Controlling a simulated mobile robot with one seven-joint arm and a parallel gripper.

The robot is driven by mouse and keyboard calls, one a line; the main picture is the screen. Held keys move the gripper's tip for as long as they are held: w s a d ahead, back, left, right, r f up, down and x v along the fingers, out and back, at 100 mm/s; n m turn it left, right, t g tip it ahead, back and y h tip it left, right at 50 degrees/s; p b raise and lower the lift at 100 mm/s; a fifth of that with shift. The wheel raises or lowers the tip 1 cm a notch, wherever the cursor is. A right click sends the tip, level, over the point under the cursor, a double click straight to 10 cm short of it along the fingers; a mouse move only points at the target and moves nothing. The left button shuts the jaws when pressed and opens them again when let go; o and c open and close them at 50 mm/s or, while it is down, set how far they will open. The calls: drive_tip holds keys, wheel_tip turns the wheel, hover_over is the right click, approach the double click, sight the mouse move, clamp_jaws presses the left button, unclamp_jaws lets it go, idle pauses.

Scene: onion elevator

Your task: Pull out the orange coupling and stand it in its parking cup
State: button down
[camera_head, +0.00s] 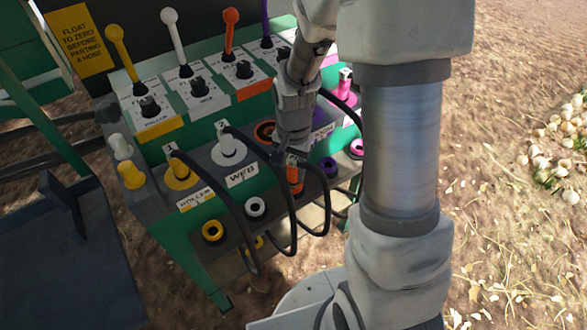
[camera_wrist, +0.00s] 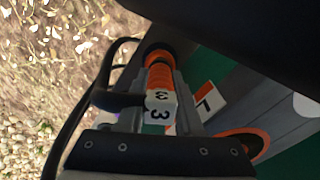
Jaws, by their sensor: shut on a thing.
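The orange coupling (camera_head: 294,174) is in my gripper (camera_head: 291,157), above the front shelf. In the wrist view the coupling (camera_wrist: 161,78) shows orange ribs and a white tag marked 3 between my shut fingers (camera_wrist: 160,103). Its far end lines up with the dark, orange-rimmed parking cup (camera_wrist: 156,52) and seems to meet it. In the head view the cup (camera_head: 297,190) is mostly hidden by the coupling; I cannot tell how deep the coupling sits. The orange-ringed socket (camera_head: 265,132) on the panel is empty; it also shows in the wrist view (camera_wrist: 257,143).
Yellow (camera_head: 178,176) and white (camera_head: 229,150) couplings stand in their panel sockets, with black hoses looping down in front. Empty yellow (camera_head: 213,231), white (camera_head: 254,207) and purple (camera_head: 328,167) cups line the shelf. Coloured levers (camera_head: 230,30) rise behind.

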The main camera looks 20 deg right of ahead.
sight(292, 156)
drive_tip(key=shift+f+b, duration=0.4)
drive_tip(key=shift+f, duration=0.15)
idle(0.4)
drive_tip(key=c, duration=0.5)
unclamp_jaws()
drive_tip(key=shift+o, duration=0.2)
drive_tip(key=shift+o, duration=1.3)
drive_tip(key=shift+w+a+r, duration=0.1)
drive_tip(key=shift+w+r+p, duration=0.1)
drive_tip(key=shift+r+p, duration=0.75)
drive_tip(key=shift+r, duration=0.15)
drive_tip(key=shift+r+p, duration=2.05)
drive_tip(key=shift+r, duration=0.55)
